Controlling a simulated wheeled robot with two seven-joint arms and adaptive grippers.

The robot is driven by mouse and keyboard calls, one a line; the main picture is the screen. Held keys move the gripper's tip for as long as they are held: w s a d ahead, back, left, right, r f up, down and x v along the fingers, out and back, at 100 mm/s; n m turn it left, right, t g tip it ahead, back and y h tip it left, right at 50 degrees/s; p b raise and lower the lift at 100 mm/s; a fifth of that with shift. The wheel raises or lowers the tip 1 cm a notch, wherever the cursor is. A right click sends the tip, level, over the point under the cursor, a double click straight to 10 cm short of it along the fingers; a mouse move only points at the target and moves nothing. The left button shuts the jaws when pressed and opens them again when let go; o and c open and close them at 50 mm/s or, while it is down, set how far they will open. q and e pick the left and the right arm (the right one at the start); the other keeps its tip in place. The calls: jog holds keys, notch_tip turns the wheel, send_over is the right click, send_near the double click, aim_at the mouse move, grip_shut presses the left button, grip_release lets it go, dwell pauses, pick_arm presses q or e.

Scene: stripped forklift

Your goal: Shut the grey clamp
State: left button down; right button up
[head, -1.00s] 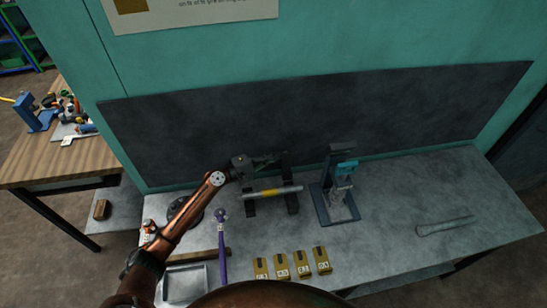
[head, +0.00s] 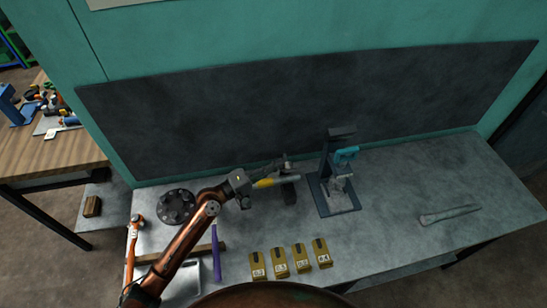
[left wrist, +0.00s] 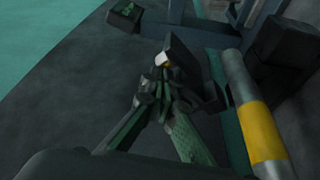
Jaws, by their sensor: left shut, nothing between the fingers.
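My left gripper (head: 284,164) reaches in from the left, shut and empty, above the dark holder (head: 290,193) on the bench. A silver rod with a yellow band (head: 265,183) lies in the holder; my wrist hides part of both. In the left wrist view my shut fingertips (left wrist: 164,80) are beside a dark angled piece (left wrist: 196,68), left of the rod (left wrist: 248,110). This piece may be the grey clamp's arm, but I cannot tell surely, nor whether fingers and piece touch. My right gripper is not in view.
A dark stand with a cyan handle (head: 346,154) is close right of the holder. Several yellow blocks (head: 280,262), a purple-handled tool (head: 216,250) and a round flange (head: 176,206) are on the bench. A grey bar (head: 450,214) lies at right, with free bench around it.

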aim_at(284, 171)
pick_arm(q)
jog(key=shift+s+d+f, duration=0.25)
jog(key=shift+s+f, duration=0.7)
jog(key=shift+s, duration=0.25)
jog(key=shift+s+d+f+b, duration=0.15)
jog(key=shift+s+f+b, duration=0.35)
jog(key=shift+f, duration=0.25)
jog(key=shift+s+d+f+b, duration=0.1)
jog(key=shift+s+f+b, duration=0.3)
jog(key=shift+s+f, duration=0.25)
jog(key=shift+f, duration=0.1)
